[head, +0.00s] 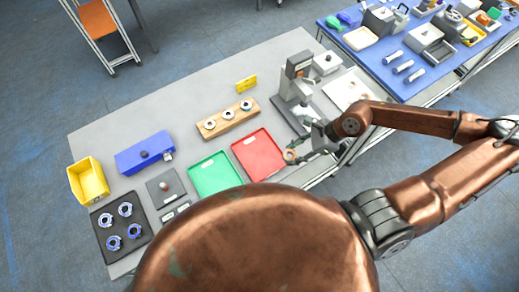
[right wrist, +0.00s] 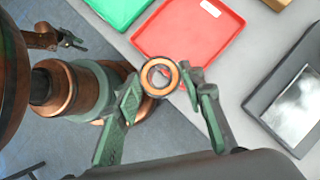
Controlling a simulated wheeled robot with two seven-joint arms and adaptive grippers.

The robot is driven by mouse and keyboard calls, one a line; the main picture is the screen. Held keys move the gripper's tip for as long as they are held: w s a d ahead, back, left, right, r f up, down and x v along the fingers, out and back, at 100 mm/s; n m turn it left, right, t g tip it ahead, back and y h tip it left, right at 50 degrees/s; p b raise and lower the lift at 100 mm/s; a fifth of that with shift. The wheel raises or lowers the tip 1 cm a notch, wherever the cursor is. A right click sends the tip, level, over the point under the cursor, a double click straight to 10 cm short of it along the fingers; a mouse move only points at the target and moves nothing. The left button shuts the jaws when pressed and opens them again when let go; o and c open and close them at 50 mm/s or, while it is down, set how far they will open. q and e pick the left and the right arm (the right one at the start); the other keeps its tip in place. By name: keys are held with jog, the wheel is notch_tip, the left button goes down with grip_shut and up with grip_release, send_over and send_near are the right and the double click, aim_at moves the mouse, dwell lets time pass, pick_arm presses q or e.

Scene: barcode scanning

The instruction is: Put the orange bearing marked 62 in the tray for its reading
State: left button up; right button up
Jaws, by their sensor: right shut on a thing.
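My right gripper (head: 304,153) is shut on the orange bearing (head: 289,155), a ring held beside the red tray's right edge. In the right wrist view the bearing (right wrist: 147,78) sits between the fingertips (right wrist: 160,85), its hole showing; the number on it is not legible. The red tray (head: 258,155) and the green tray (head: 215,175) lie side by side, both empty, each with a pale label. My left gripper (right wrist: 70,40) appears small at the upper left of the right wrist view; its jaw state is unclear.
A grey measuring stand (head: 299,75) rises behind the right gripper. A wooden block (head: 228,119) with several rings lies behind the trays. A blue box (head: 145,152), yellow bin (head: 88,181) and dark tray (head: 120,248) with several blue-marked rings are at the left.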

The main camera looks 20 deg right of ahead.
jog(key=shift+w+a+f+b, duration=0.5)
jog(key=shift+w+f+b, duration=0.15)
jog(key=shift+w, duration=0.15)
jog(key=w+a+f, duration=0.1)
jog(key=w+f, duration=0.1)
jog(key=w+a+f, duration=0.2)
jog(key=w, duration=0.1)
jog(key=w+a+f, duration=0.2)
jog(key=w, duration=0.1)
jog(key=shift+a+f, duration=0.15)
jog(key=shift+f, duration=0.25)
jog(key=shift+w+a+f, duration=0.1)
jog(key=shift+w+f, duration=0.15)
jog(key=shift+f, duration=0.2)
jog(key=shift+w+a+f+p, duration=0.15)
jog(key=shift+a+f+p, duration=0.05)
jog(key=shift+f+p, duration=0.1)
notch_tip(320, 180, down, 2)
jog(key=shift+f+p, duration=0.1)
jog(key=shift+p, duration=0.3)
jog(key=shift+f, duration=0.35)
pick_arm(q)
jog(key=shift+s+f, duration=0.25)
jog(key=shift+s, duration=0.25)
pick_arm(e)
jog(key=shift+f, duration=0.1)
